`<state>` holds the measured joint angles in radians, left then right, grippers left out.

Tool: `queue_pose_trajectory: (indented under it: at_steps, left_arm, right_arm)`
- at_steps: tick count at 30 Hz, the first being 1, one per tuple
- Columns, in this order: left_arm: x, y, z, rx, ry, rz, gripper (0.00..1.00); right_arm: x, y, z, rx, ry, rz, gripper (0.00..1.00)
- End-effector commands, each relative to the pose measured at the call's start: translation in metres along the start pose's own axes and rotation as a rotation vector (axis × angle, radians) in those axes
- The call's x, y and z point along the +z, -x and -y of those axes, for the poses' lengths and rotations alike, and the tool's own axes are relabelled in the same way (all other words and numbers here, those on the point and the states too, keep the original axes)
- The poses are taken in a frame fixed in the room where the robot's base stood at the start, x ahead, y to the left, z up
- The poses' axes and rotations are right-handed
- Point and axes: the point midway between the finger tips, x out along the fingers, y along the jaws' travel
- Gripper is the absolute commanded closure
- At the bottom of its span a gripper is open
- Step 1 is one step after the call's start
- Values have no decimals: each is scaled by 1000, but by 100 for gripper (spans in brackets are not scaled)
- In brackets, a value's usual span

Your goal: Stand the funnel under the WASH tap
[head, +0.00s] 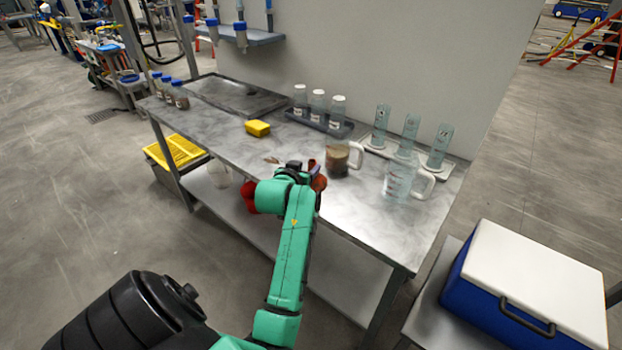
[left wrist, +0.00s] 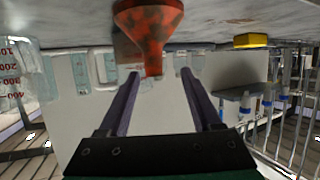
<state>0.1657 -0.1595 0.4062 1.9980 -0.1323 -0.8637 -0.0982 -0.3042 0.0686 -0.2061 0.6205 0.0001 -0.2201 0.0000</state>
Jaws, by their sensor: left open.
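The orange-red funnel (left wrist: 148,28) shows at the top middle of the left wrist view, which is upside down. Its wide mouth is against the worktop and its narrow stem points away from it. The stem tip lies between the fingers of my left gripper (left wrist: 160,74), which is open and not closed on it. In the head view the funnel (head: 319,181) is mostly hidden behind my left gripper (head: 296,168) at the front of the bench. Several taps (head: 240,36) hang from a wall shelf at the back; I cannot read which is WASH. My right gripper is not in view.
The metal bench (head: 215,128) holds a jug of brown liquid (head: 338,160), a clear jug (head: 398,180), a yellow sponge (head: 257,128), racked bottles (head: 317,107) and upright cylinders (head: 410,133). A sunken tray (head: 225,92) lies below the taps. A blue cooler (head: 530,280) stands at right.

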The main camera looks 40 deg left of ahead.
Motion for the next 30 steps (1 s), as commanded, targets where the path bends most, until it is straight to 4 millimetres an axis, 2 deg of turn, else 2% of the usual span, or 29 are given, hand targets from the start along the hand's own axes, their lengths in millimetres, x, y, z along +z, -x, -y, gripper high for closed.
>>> queue_pose_trajectory:
  at_steps: [3,8,14,22,26,27,30]
  left_arm:
    - [-2,-20,0,0,-1,-1,34]
    - [-1,-39,-2,0,-1,-2,34]
    - [2,-72,-4,-1,-2,-3,34]
    - [3,-78,-4,-1,-2,-4,34]
    - [3,-78,-4,-1,-3,-3,84]
    - [3,-78,-4,-1,-3,-3,100]
    - [3,-78,-4,-1,-3,-3,100]
  right_arm:
    - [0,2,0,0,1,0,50]
    - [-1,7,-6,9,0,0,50]
    - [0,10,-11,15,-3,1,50]
    - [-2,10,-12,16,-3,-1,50]
    - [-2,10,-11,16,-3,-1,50]
    - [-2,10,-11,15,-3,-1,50]
    - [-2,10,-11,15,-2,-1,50]
